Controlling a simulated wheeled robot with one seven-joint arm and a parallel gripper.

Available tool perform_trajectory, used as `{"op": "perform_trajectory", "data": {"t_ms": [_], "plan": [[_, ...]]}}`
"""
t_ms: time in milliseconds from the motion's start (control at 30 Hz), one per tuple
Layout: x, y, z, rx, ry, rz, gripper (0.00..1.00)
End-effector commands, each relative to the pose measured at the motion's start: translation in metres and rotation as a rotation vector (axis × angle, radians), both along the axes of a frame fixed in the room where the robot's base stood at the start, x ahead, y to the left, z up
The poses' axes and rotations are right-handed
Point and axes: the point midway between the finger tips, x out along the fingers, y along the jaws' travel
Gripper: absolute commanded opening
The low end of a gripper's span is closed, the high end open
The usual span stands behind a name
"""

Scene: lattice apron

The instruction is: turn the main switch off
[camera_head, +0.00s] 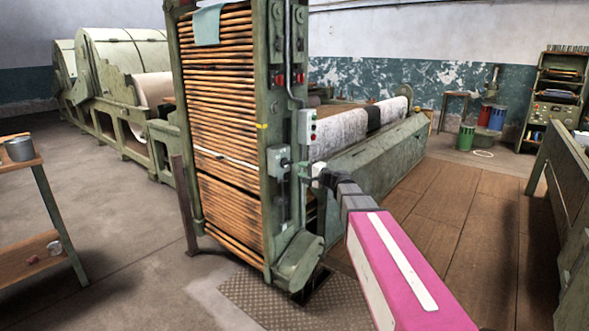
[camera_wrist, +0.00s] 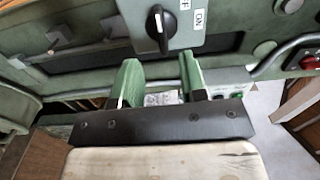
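The main switch is a black rotary knob (camera_wrist: 160,28) on a pale plate in the upper middle of the wrist view. The plate has "ON" to the right of the knob and part of "OFF" at the top edge. The knob's long axis runs roughly up and down in that picture; I cannot tell which label it is set to. In the head view the switch appears to be the small grey-green box (camera_head: 277,162) on the green post. My gripper (camera_wrist: 160,74) has its two green fingers apart and empty, below the knob in the wrist view. In the head view my gripper (camera_head: 316,172) is just right of the box.
A pale box with red and green buttons (camera_head: 307,127) is above my gripper on the same post. Conduits run along the post. A rack of wooden slats (camera_head: 220,130) stands left of it. A table (camera_head: 20,165) is at the far left. Wooden floor lies open at right.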

Motion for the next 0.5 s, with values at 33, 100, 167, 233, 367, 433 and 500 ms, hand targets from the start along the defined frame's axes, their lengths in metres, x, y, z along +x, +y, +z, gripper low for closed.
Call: {"op": "perform_trajectory", "data": {"t_ms": [33,100,167,233,367,433,500], "plan": [[-0.008,-0.008,0.0,0.0,0.0,-0.002,0.39],[-0.013,-0.015,0.0,-0.001,0.0,-0.001,0.39],[-0.017,-0.02,0.0,-0.001,0.0,-0.001,0.39],[-0.02,-0.024,0.0,-0.001,0.0,0.0,0.39],[-0.022,-0.027,0.0,-0.001,0.0,0.0,0.39],[-0.022,-0.028,0.0,-0.001,0.0,0.0,0.39],[-0.022,-0.028,0.0,-0.001,0.0,0.001,0.39]]}}
